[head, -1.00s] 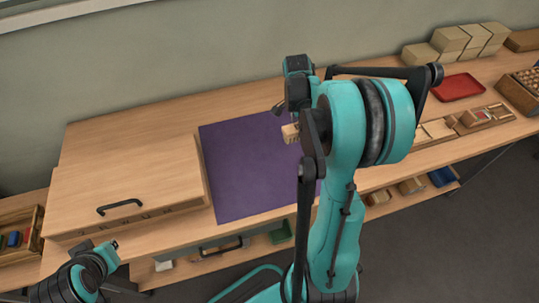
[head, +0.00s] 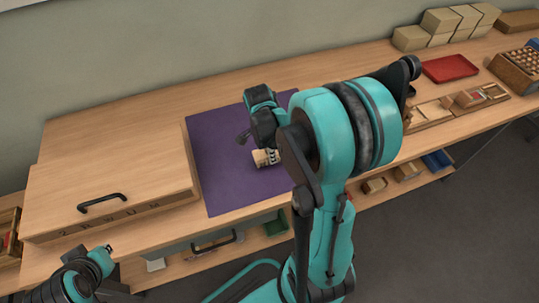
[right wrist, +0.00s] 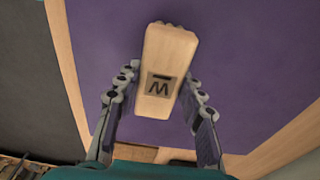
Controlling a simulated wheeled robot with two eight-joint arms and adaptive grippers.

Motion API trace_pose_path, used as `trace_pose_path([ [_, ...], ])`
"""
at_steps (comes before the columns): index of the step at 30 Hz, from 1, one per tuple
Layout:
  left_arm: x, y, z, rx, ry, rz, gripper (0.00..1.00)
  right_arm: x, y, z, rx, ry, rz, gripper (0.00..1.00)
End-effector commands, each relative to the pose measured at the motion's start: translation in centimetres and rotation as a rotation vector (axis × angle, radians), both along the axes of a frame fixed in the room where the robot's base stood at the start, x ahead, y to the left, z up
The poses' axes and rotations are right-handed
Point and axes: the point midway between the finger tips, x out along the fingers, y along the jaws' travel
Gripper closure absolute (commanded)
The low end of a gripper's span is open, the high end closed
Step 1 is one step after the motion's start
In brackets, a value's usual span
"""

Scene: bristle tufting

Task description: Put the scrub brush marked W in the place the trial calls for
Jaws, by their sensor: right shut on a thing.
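The scrub brush (head: 266,158) is a pale wooden block. In the right wrist view the brush (right wrist: 165,75) shows a dark square mark that reads like a W with a bar above it. My right gripper (right wrist: 157,110) is shut on the brush, a finger on each side, above the purple mat (head: 222,185); whether the brush touches the mat is unclear. A wooden box (head: 120,170) on the left of the bench has a black handle and small characters along its front edge. My left gripper (head: 105,252) is at the lower left, empty; its jaws are unclear.
A red tray (head: 451,68), pale blocks (head: 455,22) and wooden holders (head: 430,114) stand at the right of the bench. A lower shelf holds a green bin (head: 277,225) and a blue bin (head: 437,160). Much of the mat is bare.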

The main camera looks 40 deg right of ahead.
Motion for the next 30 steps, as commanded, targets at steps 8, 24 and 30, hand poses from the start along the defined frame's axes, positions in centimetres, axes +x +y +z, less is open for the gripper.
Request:
trace_pose_path([
  [8, 0.0, 0.0, -0.5, 0.000, 0.000, 0.000, 1.00, 0.0, 0.0, -0.9, 0.000, 0.000, 0.000, 0.93],
  [24, 0.0, 0.0, -0.8, 0.000, 0.000, 0.000, 1.00, 0.0, 0.0, -1.2, 0.000, 0.000, 0.001, 0.41],
  [30, 0.0, 0.0, 0.4, 0.000, 0.000, 0.000, 1.00, 0.0, 0.1, 0.8, 0.000, 0.000, 0.001, 0.41],
])
